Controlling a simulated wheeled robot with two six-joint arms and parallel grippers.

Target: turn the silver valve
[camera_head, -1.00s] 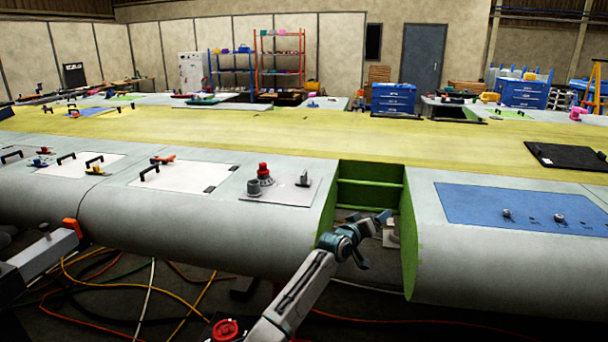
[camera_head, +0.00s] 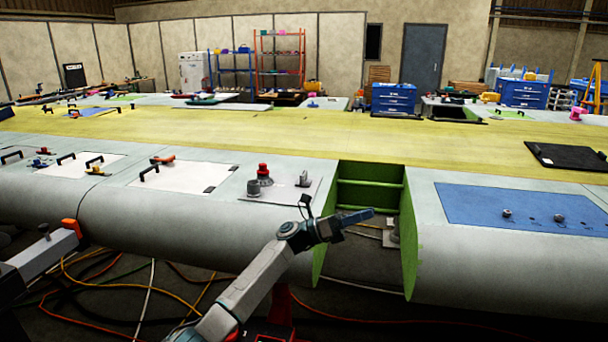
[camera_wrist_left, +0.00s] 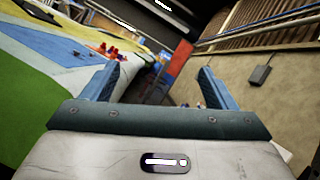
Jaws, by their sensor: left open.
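Several silver-grey fittings show in the head view, and I cannot tell for sure which is the valve. A grey knob (camera_head: 254,188) and a small silver fitting (camera_head: 304,179) stand on the grey plate (camera_head: 284,196) left of the open bay. Another grey fitting (camera_head: 393,231) sits inside the bay, partly hidden. My left gripper (camera_head: 366,216) is at the bay's front opening, pointing right, apart from these fittings. In the left wrist view its blue fingers (camera_wrist_left: 155,88) are apart with nothing between them. My right gripper is not in view.
The bay has green walls (camera_head: 410,235) and a green cross bar (camera_head: 368,184). A red-topped knob (camera_head: 263,172) stands beside the grey knob. A blue panel (camera_head: 515,204) with small knobs lies to the right. Cables (camera_head: 150,290) run over the floor.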

